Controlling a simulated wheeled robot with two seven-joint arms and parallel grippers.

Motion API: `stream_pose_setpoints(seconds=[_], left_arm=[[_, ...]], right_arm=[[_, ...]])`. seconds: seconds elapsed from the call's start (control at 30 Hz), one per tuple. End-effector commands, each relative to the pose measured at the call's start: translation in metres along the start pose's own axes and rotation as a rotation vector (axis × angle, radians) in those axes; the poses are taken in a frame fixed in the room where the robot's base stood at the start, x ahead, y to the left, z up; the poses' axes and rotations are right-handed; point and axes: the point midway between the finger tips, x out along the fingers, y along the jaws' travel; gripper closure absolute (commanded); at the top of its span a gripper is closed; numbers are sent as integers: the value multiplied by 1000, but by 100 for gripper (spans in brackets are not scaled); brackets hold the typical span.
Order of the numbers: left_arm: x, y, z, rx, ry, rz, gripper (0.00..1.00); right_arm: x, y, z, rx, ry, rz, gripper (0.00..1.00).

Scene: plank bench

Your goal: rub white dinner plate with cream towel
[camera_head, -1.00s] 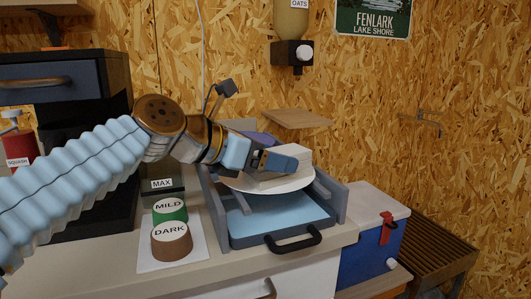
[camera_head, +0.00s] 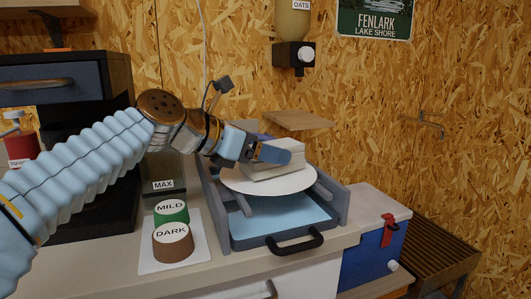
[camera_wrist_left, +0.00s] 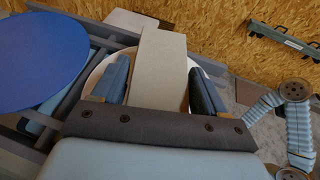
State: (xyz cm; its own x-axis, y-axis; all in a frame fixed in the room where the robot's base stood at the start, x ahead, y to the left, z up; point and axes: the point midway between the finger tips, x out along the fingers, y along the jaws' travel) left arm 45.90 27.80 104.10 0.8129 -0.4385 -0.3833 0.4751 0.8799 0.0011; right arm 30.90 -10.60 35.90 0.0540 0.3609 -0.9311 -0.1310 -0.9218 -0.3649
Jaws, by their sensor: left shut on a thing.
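The white dinner plate (camera_head: 285,187) lies face up, in and over a grey rack-like frame on the bench; in the left wrist view its rim (camera_wrist_left: 97,74) shows on both sides of the towel. The cream towel (camera_head: 288,160), a folded block, is at the plate's back half, on it or just above it; I cannot tell if they touch. My left gripper (camera_head: 277,153) is shut on the towel, its two blue fingers on either side of the towel (camera_wrist_left: 160,75) in the wrist view. My right gripper is not in view.
The grey frame (camera_head: 337,205) has side walls around the plate, with a light blue tray (camera_head: 275,220) and black handle in front. MILD (camera_head: 171,212) and DARK (camera_head: 172,243) tins stand at left. A blue disc (camera_wrist_left: 40,55) lies beside the plate. A blue cooler (camera_head: 370,255) stands right.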

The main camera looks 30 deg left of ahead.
Motion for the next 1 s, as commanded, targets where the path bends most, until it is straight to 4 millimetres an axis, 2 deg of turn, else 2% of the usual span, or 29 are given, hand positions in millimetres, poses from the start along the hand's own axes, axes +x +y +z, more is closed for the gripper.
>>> stream_pose_setpoints(seconds=[0.4, 0.83, 1.0], left_arm=[[-18, 0, 44, 1, -2, 0, 63], [-21, 0, 51, 0, -1, 0, 63], [-26, 0, 64, 1, -3, 0, 63]], right_arm=[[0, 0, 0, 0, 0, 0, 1], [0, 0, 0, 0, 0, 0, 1], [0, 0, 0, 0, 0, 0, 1]])
